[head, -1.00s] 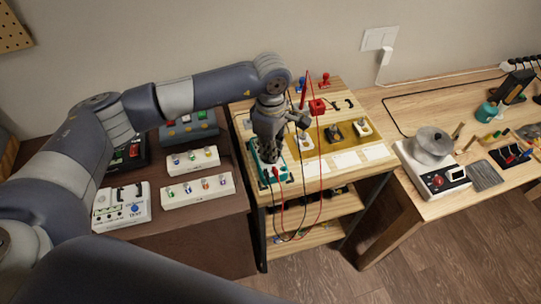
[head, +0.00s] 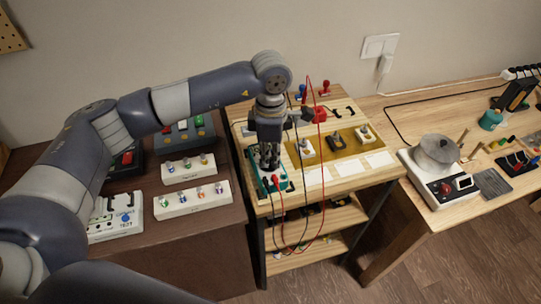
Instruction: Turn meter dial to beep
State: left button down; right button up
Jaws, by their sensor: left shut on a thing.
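The meter (head: 284,188) is a teal-edged box lying on the front left of the light wooden cart top, with red and black leads running from it. My left gripper (head: 269,166) points straight down onto the meter, its fingers close together and shut on its dial. The dial itself is hidden by the fingers, and the meter's display cannot be read. My right gripper is not in view.
The red lead loops up past a red clip (head: 319,114) behind the gripper and hangs over the cart's front. Several small switches stand on a yellow mat (head: 349,142) to the right. White pedal strips (head: 190,201) lie on the dark table at left.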

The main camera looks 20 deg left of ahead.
aim_at(271, 161)
pick_arm(q)
jog(key=c, duration=1.7)
grip_release()
notch_tip(271, 161, up, 12)
jog(key=shift+r, duration=0.1)
